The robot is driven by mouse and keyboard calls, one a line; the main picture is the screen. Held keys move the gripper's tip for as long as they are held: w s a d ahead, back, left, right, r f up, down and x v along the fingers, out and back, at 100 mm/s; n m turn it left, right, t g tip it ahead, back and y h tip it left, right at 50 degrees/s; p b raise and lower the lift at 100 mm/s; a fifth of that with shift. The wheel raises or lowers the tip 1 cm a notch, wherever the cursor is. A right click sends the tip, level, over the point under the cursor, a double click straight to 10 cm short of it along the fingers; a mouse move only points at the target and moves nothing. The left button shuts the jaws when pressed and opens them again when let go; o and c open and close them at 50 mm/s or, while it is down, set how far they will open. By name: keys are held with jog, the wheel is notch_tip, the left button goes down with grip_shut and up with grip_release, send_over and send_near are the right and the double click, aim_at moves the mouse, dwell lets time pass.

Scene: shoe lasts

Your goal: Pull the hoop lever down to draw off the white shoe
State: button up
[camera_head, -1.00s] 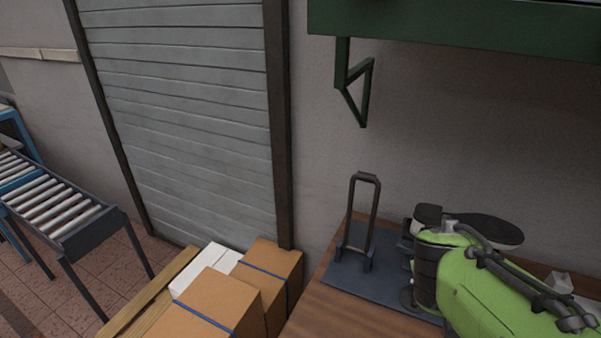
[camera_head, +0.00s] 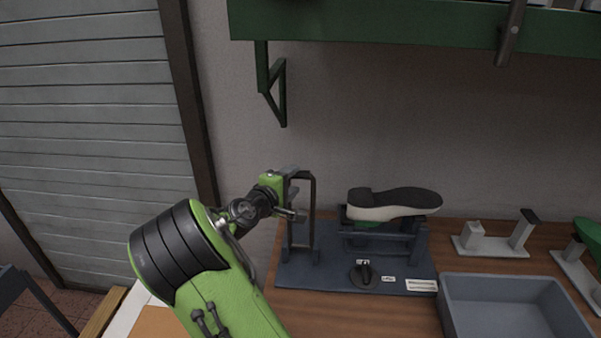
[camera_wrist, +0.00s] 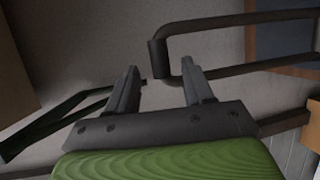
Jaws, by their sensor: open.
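The white shoe (camera_head: 385,213) sits sole up on the stand, its black sole on top. The dark hoop lever (camera_head: 314,205) stands upright at the left of the blue-grey base plate (camera_head: 330,282). My gripper (camera_head: 296,200) is at the upper left part of the hoop, partly hidden by my wrist. In the wrist view the open fingers (camera_wrist: 161,82) point at the hoop's crossbar (camera_wrist: 158,58), which lies by the gap between the fingertips. I cannot tell whether they touch it.
A black knob (camera_head: 364,275) is on the plate's front. A grey bin (camera_head: 510,284) stands at the front right, with a grey metal stand (camera_head: 492,245) behind it. A green wall bracket (camera_head: 272,85) hangs above the lever. The wall is close behind the bench.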

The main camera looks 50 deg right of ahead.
jog(key=x, duration=0.7)
jog(key=shift+s, duration=0.15)
jog(key=shift+c, duration=0.5)
grip_shut()
